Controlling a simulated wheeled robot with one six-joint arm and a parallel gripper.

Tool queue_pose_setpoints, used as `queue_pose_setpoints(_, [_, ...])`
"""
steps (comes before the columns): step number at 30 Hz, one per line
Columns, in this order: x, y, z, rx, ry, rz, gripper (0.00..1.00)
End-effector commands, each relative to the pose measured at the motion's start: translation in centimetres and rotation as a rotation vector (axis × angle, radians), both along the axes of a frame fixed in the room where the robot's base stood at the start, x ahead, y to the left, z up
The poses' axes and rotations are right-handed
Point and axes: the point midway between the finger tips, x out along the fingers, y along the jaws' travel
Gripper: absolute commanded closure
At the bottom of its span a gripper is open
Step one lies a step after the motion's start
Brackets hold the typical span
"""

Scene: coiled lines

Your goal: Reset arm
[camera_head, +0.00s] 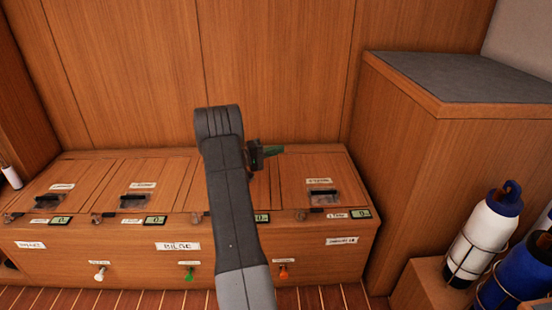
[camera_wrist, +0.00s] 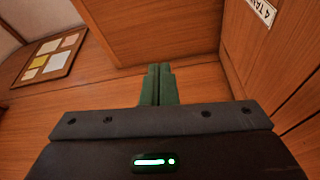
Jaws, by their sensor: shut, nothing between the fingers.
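My gripper (camera_head: 270,151) is in front of the wooden wall, above the low wooden locker, in the head view. Its green fingers point to the right there. In the wrist view my gripper (camera_wrist: 158,70) shows its two green fingers pressed together with nothing between them. My dark grey arm rises through the middle of the head view and hides part of the locker top.
The low wooden locker (camera_head: 190,215) has several lids with black handles, small displays and coloured knobs. A tall grey-topped cabinet (camera_head: 410,150) stands to the right. White (camera_head: 485,235) and blue (camera_head: 515,270) bottles sit in wire racks. A board with notes (camera_wrist: 50,57) hangs on a wall.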

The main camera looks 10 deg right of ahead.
Motion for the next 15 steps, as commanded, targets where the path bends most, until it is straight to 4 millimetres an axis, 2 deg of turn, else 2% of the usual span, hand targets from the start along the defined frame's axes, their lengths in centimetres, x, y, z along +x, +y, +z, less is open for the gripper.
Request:
queue_pose_setpoints(1, [0.0,0.0,1.0,0.0,-0.001,0.0,1.0])
queue_pose_setpoints(5, [0.0,0.0,2.1,0.0,0.0,0.0,1.0])
queue_pose_setpoints(15, [0.0,0.0,2.3,0.001,0.001,0.0,1.0])
